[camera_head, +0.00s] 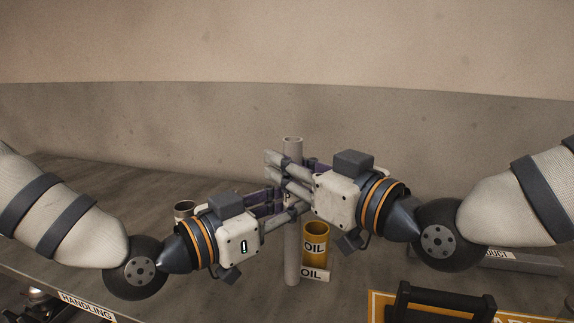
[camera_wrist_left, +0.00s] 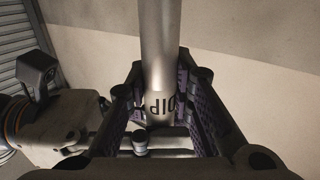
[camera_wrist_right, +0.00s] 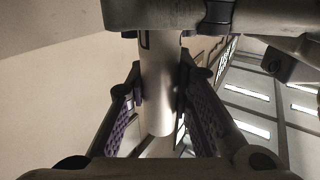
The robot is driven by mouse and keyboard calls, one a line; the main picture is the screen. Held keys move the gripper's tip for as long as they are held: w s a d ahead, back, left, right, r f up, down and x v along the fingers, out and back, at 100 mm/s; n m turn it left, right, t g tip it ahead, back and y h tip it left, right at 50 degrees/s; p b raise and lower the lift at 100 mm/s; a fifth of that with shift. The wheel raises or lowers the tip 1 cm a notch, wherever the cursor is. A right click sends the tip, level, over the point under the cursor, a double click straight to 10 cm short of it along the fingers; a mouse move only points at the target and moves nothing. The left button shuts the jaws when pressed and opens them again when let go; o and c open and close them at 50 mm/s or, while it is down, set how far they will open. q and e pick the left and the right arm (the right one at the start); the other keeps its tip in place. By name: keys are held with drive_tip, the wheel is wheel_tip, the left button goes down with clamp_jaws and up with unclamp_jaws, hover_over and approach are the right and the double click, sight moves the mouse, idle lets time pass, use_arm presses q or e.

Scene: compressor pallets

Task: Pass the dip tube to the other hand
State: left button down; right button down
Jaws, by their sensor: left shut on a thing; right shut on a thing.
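The dip tube (camera_head: 292,262) is a grey, upright tube in the middle of the head view. My left gripper (camera_head: 284,202) is shut on it from the left. My right gripper (camera_head: 284,174) is shut on it from the right, a little higher up. In the left wrist view the tube (camera_wrist_left: 160,45) stands between the fingers, with dark "DIP" lettering on it. In the right wrist view the tube (camera_wrist_right: 160,85) also stands between the fingers. The fingers of both grippers overlap in the head view and hide the tube's middle.
A yellow cylinder marked OIL (camera_head: 316,237) stands just right of the tube, behind it. A small grey cup (camera_head: 184,207) stands behind my left wrist. A HANDLING label (camera_head: 86,305) is on the table's front edge. A black handle (camera_head: 440,297) rises at lower right.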

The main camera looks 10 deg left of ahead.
use_arm(q)
drive_tip(key=c, duration=1.3)
unclamp_jaws()
drive_tip(key=shift+f, duration=0.1)
